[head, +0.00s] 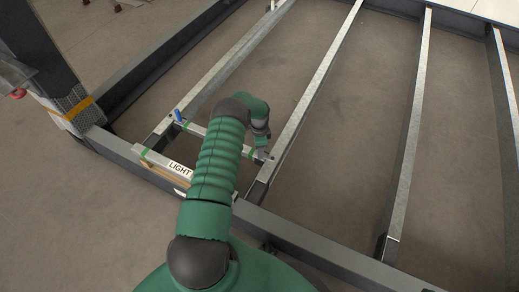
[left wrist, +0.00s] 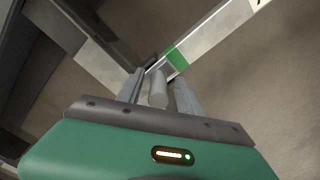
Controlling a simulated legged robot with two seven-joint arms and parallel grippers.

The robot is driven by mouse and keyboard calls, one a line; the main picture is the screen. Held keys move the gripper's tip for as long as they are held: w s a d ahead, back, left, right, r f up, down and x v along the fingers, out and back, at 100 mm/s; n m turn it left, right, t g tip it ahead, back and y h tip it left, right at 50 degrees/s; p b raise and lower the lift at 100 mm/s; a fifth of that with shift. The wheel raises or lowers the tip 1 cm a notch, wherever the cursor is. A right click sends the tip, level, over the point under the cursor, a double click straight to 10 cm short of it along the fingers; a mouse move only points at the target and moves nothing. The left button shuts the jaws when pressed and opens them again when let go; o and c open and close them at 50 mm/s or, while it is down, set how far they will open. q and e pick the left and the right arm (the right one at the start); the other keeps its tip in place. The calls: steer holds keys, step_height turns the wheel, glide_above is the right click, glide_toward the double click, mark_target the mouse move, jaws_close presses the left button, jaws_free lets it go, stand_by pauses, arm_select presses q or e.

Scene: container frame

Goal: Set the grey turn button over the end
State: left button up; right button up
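My left gripper (head: 262,149) is at the right end of a pale crossbar with green bands. In the left wrist view its two fingers (left wrist: 159,95) are apart, with the grey turn button (left wrist: 157,87) standing between them. Narrow gaps seem to show on both sides of the button, so I see no clear grip. The green-banded bar end (left wrist: 177,57) lies just beyond the fingertips. In the head view the gripper largely hides the grey button. A blue turn button (head: 179,116) stands at the bar's left end. My right gripper is not in view.
A bar marked LIGHT (head: 181,168) lies nearer me, partly behind my arm. Long grey metal rails (head: 318,80) run away across the frame, with bare floor between them. A dark post with an orange band (head: 82,107) stands at the left.

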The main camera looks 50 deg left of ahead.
arm_select(q)
step_height(320, 180, up, 17)
steer(key=p, duration=0.8)
steer(key=shift+f+p, duration=0.2)
steer(key=shift+p, duration=0.1)
